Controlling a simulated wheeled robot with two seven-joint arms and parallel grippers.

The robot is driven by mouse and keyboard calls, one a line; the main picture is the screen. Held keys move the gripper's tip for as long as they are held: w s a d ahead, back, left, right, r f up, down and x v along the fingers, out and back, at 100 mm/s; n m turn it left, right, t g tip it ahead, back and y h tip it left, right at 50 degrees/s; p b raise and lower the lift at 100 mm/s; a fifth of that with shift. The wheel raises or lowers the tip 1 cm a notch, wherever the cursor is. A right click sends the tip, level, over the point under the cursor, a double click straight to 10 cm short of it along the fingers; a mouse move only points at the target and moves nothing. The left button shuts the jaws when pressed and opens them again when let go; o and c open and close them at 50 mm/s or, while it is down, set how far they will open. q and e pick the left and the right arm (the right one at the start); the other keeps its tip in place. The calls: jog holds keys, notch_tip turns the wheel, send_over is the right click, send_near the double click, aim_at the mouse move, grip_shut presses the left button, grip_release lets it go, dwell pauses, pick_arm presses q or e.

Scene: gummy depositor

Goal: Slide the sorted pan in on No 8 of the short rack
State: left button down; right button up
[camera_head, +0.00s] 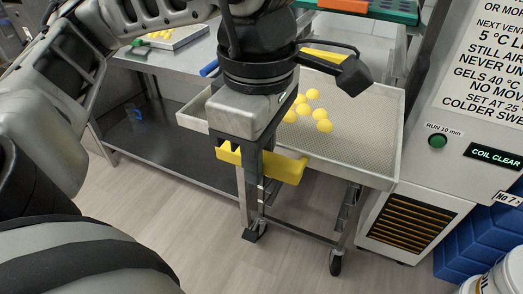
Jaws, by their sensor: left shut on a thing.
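The pan (350,135) is a shallow, light grey tray with a mesh-like floor and several yellow round pieces (304,108) at its left part. A yellow handle bar (290,170) is at its near edge. My left gripper (258,172) points down and is shut on this yellow bar; its wrist hides part of the pan. A short wheeled rack (345,215) with casters stands below the pan. The pan hides its upper part, so I cannot tell whether the pan is in a slot or above it. I cannot read a No 8 label. My right gripper is not in view.
A steel bench (170,62) with a lower shelf stands at the left, bearing another tray (185,36) of yellow pieces. A white machine (440,130) with a green button stands close at the right. Blue crates (470,240) and a white bucket (505,275) are at the lower right. The front floor is clear.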

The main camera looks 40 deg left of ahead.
aim_at(279, 129)
pick_arm(q)
jog(key=shift+f+b, duration=0.15)
jog(key=shift+b, duration=0.2)
jog(key=w, duration=0.2)
jog(key=w+a+b, duration=0.1)
jog(key=w, duration=0.1)
jog(key=shift+w, duration=0.15)
jog(key=shift+w+a, duration=0.15)
jog(key=shift+w, duration=0.6)
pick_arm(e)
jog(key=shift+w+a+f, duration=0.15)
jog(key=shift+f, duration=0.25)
pick_arm(q)
jog(key=shift+b, duration=0.6)
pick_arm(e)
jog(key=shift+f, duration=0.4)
